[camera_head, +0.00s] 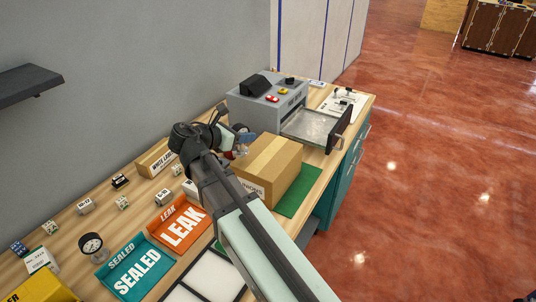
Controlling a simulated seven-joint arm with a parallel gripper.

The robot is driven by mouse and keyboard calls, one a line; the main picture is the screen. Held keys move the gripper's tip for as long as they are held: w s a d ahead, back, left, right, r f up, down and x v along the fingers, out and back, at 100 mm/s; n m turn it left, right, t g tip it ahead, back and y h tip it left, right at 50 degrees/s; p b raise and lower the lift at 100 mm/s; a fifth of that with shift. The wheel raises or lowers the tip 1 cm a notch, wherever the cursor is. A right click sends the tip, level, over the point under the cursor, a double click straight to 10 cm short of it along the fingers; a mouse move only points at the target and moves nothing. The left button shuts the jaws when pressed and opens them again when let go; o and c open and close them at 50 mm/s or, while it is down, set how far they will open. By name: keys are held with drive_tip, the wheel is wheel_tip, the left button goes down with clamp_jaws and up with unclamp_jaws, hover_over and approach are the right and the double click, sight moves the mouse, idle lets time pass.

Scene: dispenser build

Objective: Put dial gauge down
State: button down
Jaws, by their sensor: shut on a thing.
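My gripper (240,143) is above the bench, behind the brown cardboard box (271,168) and in front of the grey machine. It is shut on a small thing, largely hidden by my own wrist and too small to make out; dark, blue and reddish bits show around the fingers. A round dial gauge (92,245) with a white face and dark rim stands on the bench at the left front, next to the teal SEALED tray (133,268) and well apart from my gripper.
The box sits on a green mat (299,192). The grey machine (268,100) has an open metal drawer (313,126) on its right. An orange LEAK tray (181,226), several small labelled blocks and a yellow box (40,289) are on the wooden bench. Bare wood shows between the blocks.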

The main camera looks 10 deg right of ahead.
drive_tip(key=w+d+r+m+g, duration=0.1)
drive_tip(key=w+d+r, duration=0.25)
drive_tip(key=d, duration=0.25)
hover_over(260, 148)
drive_tip(key=shift+h, duration=0.4)
drive_tip(key=shift+f, duration=3.8)
drive_tip(key=shift+f, duration=0.1)
drive_tip(key=c, duration=0.8)
unclamp_jaws()
drive_tip(key=shift+r, duration=0.2)
drive_tip(key=v, duration=1.2)
drive_tip(key=shift+w, duration=0.1)
